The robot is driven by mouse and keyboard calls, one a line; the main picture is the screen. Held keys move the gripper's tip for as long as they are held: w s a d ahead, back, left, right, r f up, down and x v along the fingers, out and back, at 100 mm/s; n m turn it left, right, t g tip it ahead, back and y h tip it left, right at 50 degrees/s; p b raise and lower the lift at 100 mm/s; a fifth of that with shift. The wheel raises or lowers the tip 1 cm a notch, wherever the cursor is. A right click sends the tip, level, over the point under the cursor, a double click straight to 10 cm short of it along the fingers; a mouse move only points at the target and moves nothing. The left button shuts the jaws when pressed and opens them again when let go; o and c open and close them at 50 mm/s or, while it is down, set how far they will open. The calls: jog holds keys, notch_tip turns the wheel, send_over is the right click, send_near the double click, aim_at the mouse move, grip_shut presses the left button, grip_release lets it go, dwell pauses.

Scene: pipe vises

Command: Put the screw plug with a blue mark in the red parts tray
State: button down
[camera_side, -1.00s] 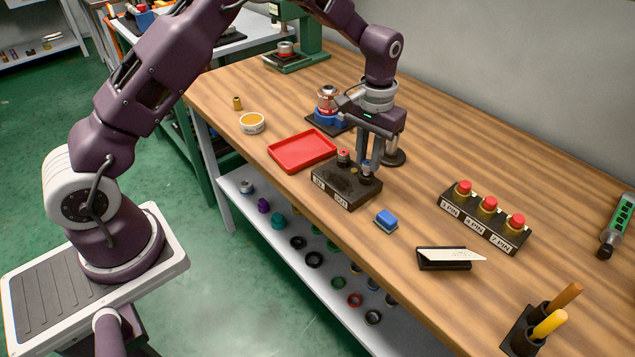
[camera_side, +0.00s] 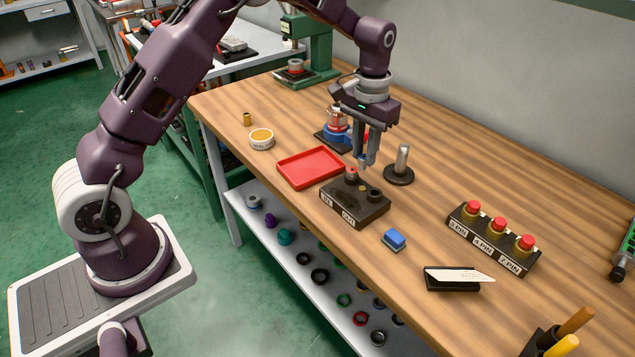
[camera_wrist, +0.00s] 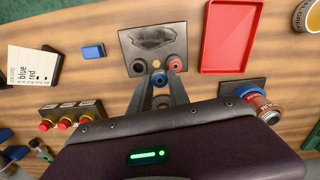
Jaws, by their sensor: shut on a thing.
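My gripper (camera_side: 366,160) is shut on a small screw plug with a blue mark (camera_wrist: 158,79); in the side view the plug (camera_side: 363,161) is partly hidden by the fingers. I hold it above the dark block (camera_side: 345,206), which also shows in the wrist view (camera_wrist: 135,42). A plug with a red mark (camera_wrist: 174,65) sits in the block, and it also shows in the side view (camera_side: 351,175). A dark open socket (camera_wrist: 139,66) is beside it. The red parts tray (camera_side: 311,167) lies left of the block, empty; it fills the upper right of the wrist view (camera_wrist: 231,36).
A blue vise (camera_side: 336,132) holding a metal part stands behind the tray. A post on a round base (camera_side: 401,165) stands right of my gripper. A blue sponge-like block (camera_side: 394,239), a button-topped rack (camera_side: 494,238) and a card (camera_side: 460,275) lie to the right. A round tin (camera_side: 261,139) stands left.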

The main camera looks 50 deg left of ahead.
jog(key=r+m, duration=0.2)
send_over(311, 169)
notch_tip(311, 169, down, 10)
jog(key=shift+a+r, duration=0.1)
jog(key=shift+r, duration=0.15)
jog(key=shift+f, duration=0.2)
jog(key=shift+f, duration=0.1)
jog(key=c, duration=1.2)
grip_release()
jog(key=shift+c, duration=0.2)
